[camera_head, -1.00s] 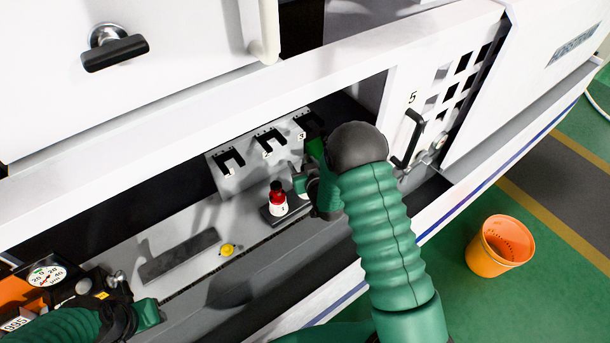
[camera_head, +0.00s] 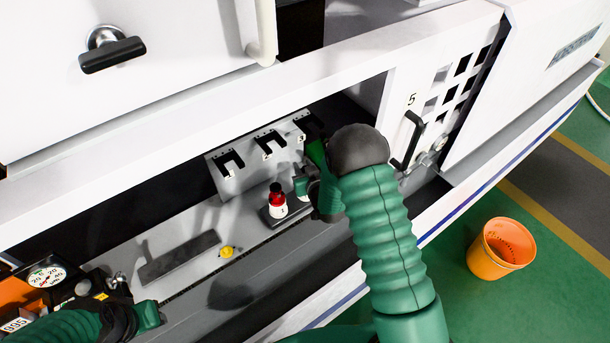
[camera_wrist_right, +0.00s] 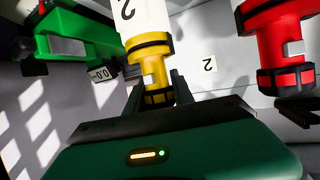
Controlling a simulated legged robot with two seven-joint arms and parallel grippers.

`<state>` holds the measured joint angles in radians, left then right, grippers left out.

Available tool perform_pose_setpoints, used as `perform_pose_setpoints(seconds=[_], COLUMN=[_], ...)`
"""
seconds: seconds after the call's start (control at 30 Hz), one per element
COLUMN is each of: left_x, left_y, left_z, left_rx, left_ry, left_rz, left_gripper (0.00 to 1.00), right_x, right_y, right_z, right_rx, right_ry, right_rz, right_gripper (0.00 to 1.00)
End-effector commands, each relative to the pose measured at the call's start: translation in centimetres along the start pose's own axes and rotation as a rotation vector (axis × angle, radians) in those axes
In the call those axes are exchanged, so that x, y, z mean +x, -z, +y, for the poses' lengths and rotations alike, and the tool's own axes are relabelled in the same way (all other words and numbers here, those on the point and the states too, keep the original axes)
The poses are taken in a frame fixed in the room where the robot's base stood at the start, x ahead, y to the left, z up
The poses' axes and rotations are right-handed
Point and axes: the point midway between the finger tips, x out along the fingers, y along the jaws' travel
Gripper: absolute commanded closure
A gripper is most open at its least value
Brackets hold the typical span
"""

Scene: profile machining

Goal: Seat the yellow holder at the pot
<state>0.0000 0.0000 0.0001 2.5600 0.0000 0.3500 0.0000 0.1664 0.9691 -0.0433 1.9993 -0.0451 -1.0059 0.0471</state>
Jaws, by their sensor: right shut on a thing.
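The yellow holder (camera_wrist_right: 150,72) shows in the right wrist view, with a white part marked 2 (camera_wrist_right: 146,20) at its top end. The fingers of my right gripper (camera_wrist_right: 156,92) are shut on its yellow lower part. In the head view my right gripper (camera_head: 306,187) is at the right end of the grey ledge, and its arm hides the yellow holder. I cannot tell which part is the pot. A grey rack (camera_head: 237,178) with slots numbered 1 to 3 stands behind. My left gripper (camera_head: 148,316) is at the lower left; its jaws are unclear.
A red holder with a white part marked 1 (camera_head: 278,205) stands left of my right gripper; it also shows in the wrist view (camera_wrist_right: 275,42). A green block (camera_wrist_right: 75,38) is on the other side. A dark bar (camera_head: 180,256) and yellow piece (camera_head: 227,252) lie on the ledge.

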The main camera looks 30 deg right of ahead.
Motion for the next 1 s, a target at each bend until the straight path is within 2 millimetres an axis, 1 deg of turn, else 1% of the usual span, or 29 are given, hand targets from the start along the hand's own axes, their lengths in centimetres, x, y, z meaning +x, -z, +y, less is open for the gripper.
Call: perform_pose_setpoints(seconds=[0.17,0.27,0.37,0.47,0.6,0.7,0.8,0.9,1.0], left_x=[0.2,0.6,1.0,1.6,2.3,2.7,3.0,3.1,3.2], left_y=[-0.1,-0.1,-0.2,-0.4,-0.6,-0.6,-0.7,-0.8,-0.8], left_z=[0.0,0.0,0.0,0.0,0.0,0.0,0.0,0.0,0.0], left_rx=[0.0,0.0,0.0,0.0,0.0,0.0,0.0,0.0,0.0], left_ry=[0.0,0.0,0.0,0.0,0.0,0.0,0.0,0.0,0.0], left_rz=[0.0,0.0,0.0,0.0,0.0,0.0,0.0,0.0,0.0], left_gripper=[0.64,0.64,0.64,0.64,0.64,0.64,0.64,0.64,0.64], right_x=[-0.2,-0.7,-1.5,-2.6,-4.2,-5.2,-6.0,-6.6,-6.8], right_y=[1.0,2.2,4.0,6.5,10.3,12.8,14.8,16.1,16.7], right_z=[0.1,0.1,0.1,0.1,0.1,0.1,0.0,0.0,0.0], right_rx=[0.0,0.0,0.0,0.0,0.0,0.001,0.0,0.0,-0.001], right_ry=[-0.001,-0.001,-0.001,0.0,-0.001,-0.001,-0.001,0.0,0.0], right_rz=[0.007,0.009,0.011,0.013,0.014,0.012,0.01,0.008,0.005], right_gripper=[1.0,1.0,1.0,1.0,1.0,1.0,1.0,1.0,1.0])
